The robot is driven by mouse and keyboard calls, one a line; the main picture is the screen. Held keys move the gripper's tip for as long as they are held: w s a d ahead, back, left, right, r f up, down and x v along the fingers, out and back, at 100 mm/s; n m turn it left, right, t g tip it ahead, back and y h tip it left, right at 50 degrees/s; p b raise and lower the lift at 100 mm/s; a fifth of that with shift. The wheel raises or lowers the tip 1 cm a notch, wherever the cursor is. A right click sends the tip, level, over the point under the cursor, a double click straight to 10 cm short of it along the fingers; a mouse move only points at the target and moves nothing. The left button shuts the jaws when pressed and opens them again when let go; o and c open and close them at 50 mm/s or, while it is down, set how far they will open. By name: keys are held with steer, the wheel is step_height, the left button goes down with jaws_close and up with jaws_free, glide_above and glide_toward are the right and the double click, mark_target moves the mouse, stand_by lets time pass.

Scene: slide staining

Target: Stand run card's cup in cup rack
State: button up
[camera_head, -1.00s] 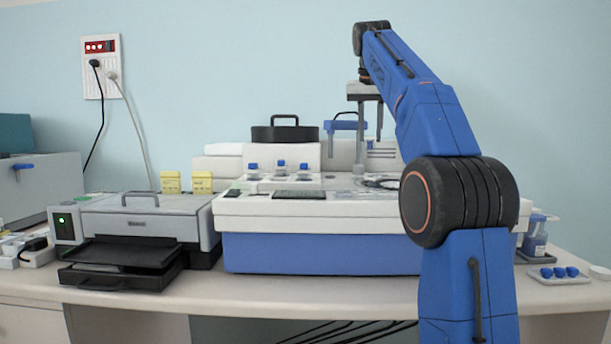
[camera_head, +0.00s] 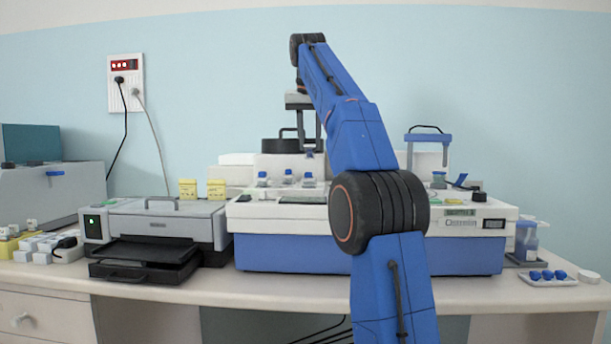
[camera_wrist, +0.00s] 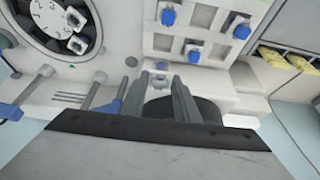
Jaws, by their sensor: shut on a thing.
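My gripper (camera_head: 309,142) is above the white machine on the bench, in front of its black-lidded part. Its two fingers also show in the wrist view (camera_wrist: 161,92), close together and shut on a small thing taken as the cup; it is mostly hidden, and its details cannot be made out. Small blue-topped pieces (camera_head: 288,178) stand in a row on the machine, just below and beside my gripper. In the wrist view they stand in square places on a white block (camera_wrist: 215,35), which may be the cup rack. The run card cannot be identified.
A round numbered carousel (camera_wrist: 55,20) holds small pale pieces. A blue frame with a handle (camera_head: 428,138) stands at the machine's right. A grey printer-like device (camera_head: 165,222) is left. A tray with blue pieces (camera_head: 548,281) lies at the far right.

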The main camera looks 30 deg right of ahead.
steer(key=shift+f, duration=4.2)
steer(key=shift+f, duration=0.45)
steer(key=o, duration=1)
steer(key=shift+r, duration=0.1)
steer(key=shift+r, duration=0.2)
steer(key=v, duration=1.2)
steer(key=shift+d+r, duration=0.1)
steer(key=shift+r, duration=0.1)
